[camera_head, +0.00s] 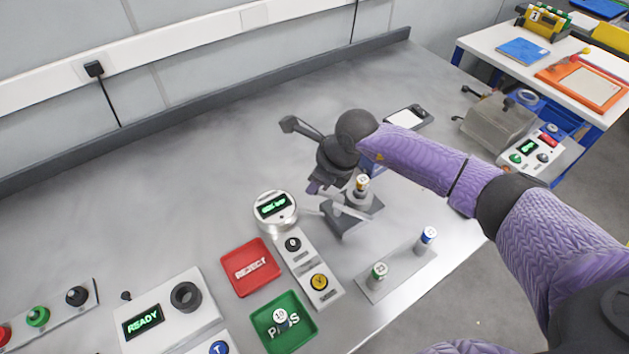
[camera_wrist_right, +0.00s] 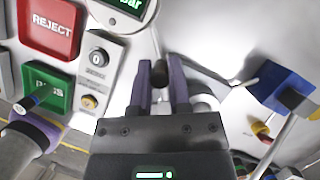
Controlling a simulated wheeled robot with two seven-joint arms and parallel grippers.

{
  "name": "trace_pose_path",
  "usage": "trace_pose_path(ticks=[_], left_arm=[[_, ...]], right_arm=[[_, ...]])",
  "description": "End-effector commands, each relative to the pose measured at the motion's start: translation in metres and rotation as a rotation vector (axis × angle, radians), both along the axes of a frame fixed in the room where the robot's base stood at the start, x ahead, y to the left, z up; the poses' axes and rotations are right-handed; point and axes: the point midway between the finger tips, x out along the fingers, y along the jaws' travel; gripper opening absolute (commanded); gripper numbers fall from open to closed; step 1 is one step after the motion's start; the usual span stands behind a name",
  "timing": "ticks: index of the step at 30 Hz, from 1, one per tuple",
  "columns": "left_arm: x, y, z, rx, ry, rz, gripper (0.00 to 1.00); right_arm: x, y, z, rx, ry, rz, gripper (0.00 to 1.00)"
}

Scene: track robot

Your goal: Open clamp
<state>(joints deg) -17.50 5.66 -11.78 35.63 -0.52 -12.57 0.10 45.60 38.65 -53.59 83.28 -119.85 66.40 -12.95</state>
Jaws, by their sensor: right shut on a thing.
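The clamp (camera_head: 345,211) stands on the grey bench right of the round gauge, with a light metal bar across it. Whether the clamp is open or closed I cannot tell. My left gripper is not in view.
The round gauge (camera_head: 274,209), red REJECT tray (camera_head: 250,266), green PASS tray (camera_head: 300,337) and button panel (camera_head: 318,280) stand left of the clamp. A rack (camera_head: 400,272) with two capped parts lies in front. Open bench (camera_head: 180,190) extends left and behind.

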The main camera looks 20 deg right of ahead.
Motion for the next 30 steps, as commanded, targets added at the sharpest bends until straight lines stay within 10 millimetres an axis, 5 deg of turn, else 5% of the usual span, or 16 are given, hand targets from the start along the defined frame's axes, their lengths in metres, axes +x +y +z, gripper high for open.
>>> trace_pose_path(ticks=[12, 30], left_arm=[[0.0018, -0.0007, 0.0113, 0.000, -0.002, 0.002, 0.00], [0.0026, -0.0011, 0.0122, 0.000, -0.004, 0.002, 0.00]], right_arm=[[0.0067, -0.0069, 0.0018, 0.002, -0.004, -0.187, 0.00], [0.0077, -0.0088, 0.0009, 0.000, -0.004, -0.219, 0.00]])
